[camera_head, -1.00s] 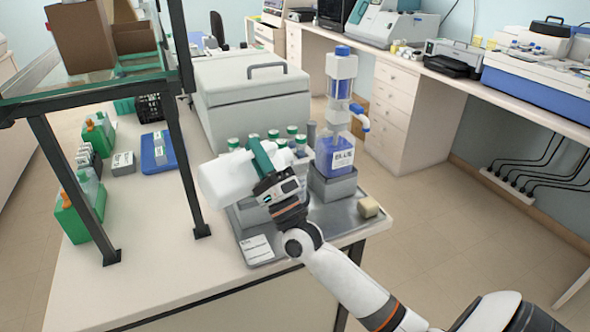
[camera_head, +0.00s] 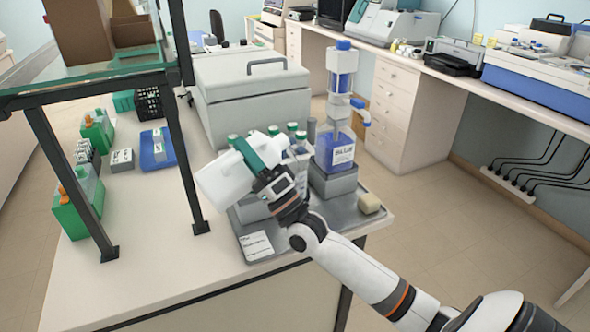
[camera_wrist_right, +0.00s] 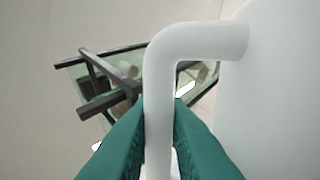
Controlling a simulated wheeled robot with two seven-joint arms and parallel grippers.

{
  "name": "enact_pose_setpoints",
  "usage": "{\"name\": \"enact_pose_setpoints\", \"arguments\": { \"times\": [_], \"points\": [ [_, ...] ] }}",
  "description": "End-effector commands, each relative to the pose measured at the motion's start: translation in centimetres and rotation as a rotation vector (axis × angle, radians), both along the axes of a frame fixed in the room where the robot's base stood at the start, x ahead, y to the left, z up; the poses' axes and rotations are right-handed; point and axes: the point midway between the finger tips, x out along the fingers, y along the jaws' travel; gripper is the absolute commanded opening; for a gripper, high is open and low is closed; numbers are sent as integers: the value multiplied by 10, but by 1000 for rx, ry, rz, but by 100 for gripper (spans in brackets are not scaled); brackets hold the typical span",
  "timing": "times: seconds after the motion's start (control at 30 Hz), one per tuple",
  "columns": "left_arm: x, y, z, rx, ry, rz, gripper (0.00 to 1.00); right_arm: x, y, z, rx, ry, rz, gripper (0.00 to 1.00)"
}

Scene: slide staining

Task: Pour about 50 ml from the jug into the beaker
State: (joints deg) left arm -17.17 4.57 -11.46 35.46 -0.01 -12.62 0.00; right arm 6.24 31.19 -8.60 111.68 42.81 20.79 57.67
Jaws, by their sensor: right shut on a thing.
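The white jug (camera_head: 222,183) is held tilted above the front left of the grey tray (camera_head: 285,238). My right gripper (camera_head: 255,158) is shut on its handle. The right wrist view shows the white handle (camera_wrist_right: 158,95) between the green fingers (camera_wrist_right: 158,125), with the jug's pale wall (camera_wrist_right: 270,85) to the right. The jug's mouth and any liquid stream cannot be made out. The beaker cannot be made out; the jug hides part of the tray and of a grey block (camera_head: 248,211) below it. My left gripper is not in view.
A dispenser bottle of blue liquid (camera_head: 337,152) stands on a grey block right of the jug. Several green-capped bottles (camera_head: 298,136) are close behind the gripper. A dark-framed shelf (camera_head: 172,125) stands to the left. A tan block (camera_head: 369,203) lies on the tray's right.

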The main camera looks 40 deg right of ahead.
Motion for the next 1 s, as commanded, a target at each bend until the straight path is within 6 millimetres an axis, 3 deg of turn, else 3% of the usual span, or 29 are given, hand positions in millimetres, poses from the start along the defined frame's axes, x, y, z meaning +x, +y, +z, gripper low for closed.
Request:
{"name": "enact_pose_setpoints", "arguments": {
  "times": [0.03,0.27,1.0],
  "points": [
    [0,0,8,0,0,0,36,-1,6,14,-54,-12,1,0],
    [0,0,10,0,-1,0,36,-1,8,18,-120,-11,0,0],
    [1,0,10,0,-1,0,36,-1,8,17,-126,-11,-1,0]
  ]
}}
